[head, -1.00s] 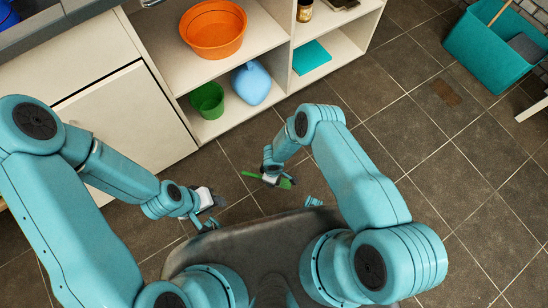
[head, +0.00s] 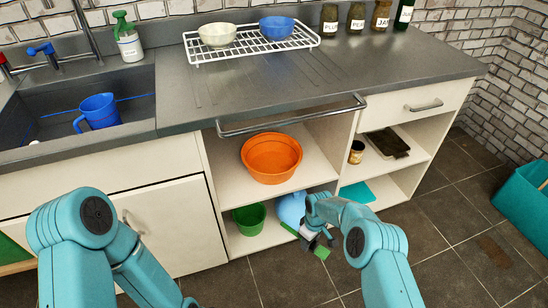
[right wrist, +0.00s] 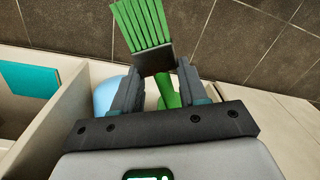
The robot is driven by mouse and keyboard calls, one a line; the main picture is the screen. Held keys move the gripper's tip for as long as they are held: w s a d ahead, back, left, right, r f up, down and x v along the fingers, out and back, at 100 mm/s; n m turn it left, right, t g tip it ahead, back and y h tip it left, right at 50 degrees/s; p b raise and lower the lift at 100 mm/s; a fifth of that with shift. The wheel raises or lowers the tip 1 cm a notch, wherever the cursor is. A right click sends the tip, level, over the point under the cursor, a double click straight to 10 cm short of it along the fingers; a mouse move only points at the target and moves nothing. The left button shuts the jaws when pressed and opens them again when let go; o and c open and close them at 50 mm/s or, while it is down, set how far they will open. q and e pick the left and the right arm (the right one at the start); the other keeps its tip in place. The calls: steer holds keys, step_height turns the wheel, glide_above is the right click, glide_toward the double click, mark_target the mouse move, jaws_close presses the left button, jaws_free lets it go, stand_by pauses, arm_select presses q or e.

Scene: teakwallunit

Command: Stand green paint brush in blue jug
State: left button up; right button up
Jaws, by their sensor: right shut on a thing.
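The blue jug (head: 98,112) is in the sink at the left of the head view, with its handle toward the left. My right gripper (head: 312,240) is shut on the green paint brush (head: 321,252), in front of the lower shelves. In the right wrist view the brush's green bristles (right wrist: 142,25) stick out past the fingers, and its dark ferrule is between the fingertips (right wrist: 155,75). Part of the green handle runs back below the fingers. The left arm shows at the lower left, but its gripper is out of the picture.
The sink (head: 140,85) is set into the grey counter (head: 230,95). A metal rail (head: 290,117) sticks out along the counter front. A wire rack (head: 250,44) holds two bowls. Below are an orange basin (head: 271,158), a green pot (head: 249,219) and a light-blue rounded thing (head: 291,208).

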steer(key=w+d+r+m, duration=0.2)
steer(key=d+r, duration=0.1)
steer(key=r, duration=0.5)
steer(key=w+d+r+m, duration=0.1)
steer(key=d+r+m, duration=0.1)
steer(key=r, duration=0.6)
steer(key=w+d+r+m, duration=0.2)
steer(key=d+r, duration=0.1)
steer(key=r, duration=0.6)
steer(key=s+r+m+p, duration=0.1)
steer(key=s+r+p, duration=0.7)
steer(key=r, duration=0.3)
steer(key=s+a+r+m+p, duration=0.1)
steer(key=s+r+p, duration=0.8)
steer(key=r+p, duration=0.1)
steer(key=shift+s+r+m, duration=0.2)
steer(key=shift+r+m, duration=0.2)
steer(key=shift+r, duration=0.1)
steer(key=shift+a, duration=0.1)
